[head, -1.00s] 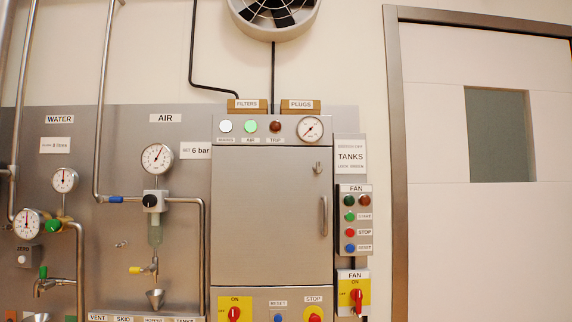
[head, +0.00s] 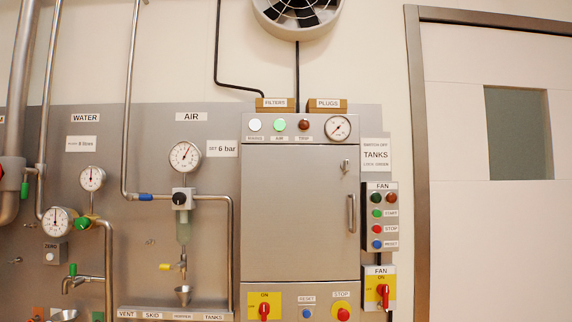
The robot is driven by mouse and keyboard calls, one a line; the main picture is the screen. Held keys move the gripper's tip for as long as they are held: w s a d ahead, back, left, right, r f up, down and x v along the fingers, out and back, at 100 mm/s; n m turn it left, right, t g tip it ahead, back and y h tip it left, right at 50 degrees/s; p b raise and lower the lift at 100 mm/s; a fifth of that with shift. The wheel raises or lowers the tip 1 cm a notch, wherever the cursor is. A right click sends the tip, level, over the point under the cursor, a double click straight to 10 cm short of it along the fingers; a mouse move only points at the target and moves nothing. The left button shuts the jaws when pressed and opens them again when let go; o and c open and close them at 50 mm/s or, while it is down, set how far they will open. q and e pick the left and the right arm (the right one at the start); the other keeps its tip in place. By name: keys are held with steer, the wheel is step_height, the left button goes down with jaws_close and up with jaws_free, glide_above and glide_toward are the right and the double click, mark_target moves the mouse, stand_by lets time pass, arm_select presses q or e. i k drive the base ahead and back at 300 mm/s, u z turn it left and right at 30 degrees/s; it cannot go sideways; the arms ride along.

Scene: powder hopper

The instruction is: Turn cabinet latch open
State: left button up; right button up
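The grey metal cabinet (head: 298,215) stands in the middle of the head view with its door closed. Its small latch (head: 346,166) sits near the upper right corner of the door. A vertical handle (head: 351,213) is below the latch on the door's right side. Neither of my grippers is in view.
Above the door are indicator lamps (head: 279,125) and a gauge (head: 338,128). A fan control box (head: 382,216) and a fan switch (head: 382,290) are to the right. Air pipework with a gauge (head: 185,156) is to the left. A room door (head: 480,230) is at far right.

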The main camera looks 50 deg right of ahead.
mark_target(345, 166)
steer(key=z, duration=0.1)
steer(key=i, duration=1.25)
steer(key=z, duration=0.55)
